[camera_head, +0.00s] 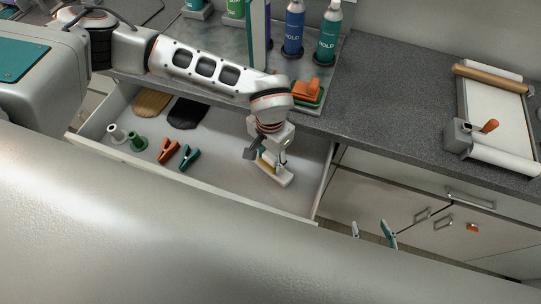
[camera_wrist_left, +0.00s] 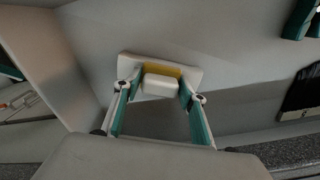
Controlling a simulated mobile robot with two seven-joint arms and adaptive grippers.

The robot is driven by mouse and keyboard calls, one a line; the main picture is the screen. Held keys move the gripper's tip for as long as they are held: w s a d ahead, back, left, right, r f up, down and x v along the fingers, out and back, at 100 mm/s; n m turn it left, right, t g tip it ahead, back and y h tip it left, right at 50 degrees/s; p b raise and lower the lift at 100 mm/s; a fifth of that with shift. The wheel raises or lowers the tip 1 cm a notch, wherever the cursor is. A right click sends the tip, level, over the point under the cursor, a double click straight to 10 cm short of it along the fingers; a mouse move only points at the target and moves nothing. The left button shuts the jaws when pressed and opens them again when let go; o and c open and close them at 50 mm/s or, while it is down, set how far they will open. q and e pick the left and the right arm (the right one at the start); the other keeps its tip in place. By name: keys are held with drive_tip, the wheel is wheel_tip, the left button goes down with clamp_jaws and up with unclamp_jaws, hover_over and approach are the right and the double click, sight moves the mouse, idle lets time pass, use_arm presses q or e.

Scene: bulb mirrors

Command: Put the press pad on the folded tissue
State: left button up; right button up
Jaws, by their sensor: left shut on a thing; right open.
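My left gripper (camera_head: 270,160) reaches down into the right part of the open drawer. In the left wrist view its teal fingers are shut on a white block (camera_wrist_left: 158,86) with a yellow layer, which looks like the press pad. A wider white rectangular piece (camera_wrist_left: 195,75) shows around the yellow; I cannot tell whether it is part of the pad or a separate thing under it. I cannot make out the folded tissue for certain. My right gripper (camera_head: 372,232) is open and empty in front of the cabinets, right of the drawer.
The drawer (camera_head: 225,185) also holds orange and teal clips (camera_head: 189,157), white and green spools (camera_head: 137,141), and tan (camera_head: 152,103) and black (camera_head: 187,113) items. Bottles (camera_head: 328,35) and an orange-topped thing (camera_head: 307,90) stand on the counter. A roller board (camera_head: 495,110) lies at right.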

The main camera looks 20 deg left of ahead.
use_arm(q)
drive_tip(key=shift+f, duration=0.15)
drive_tip(key=o, duration=1.1)
drive_tip(key=shift+o, duration=0.2)
wheel_tip(320, 180, up, 12)
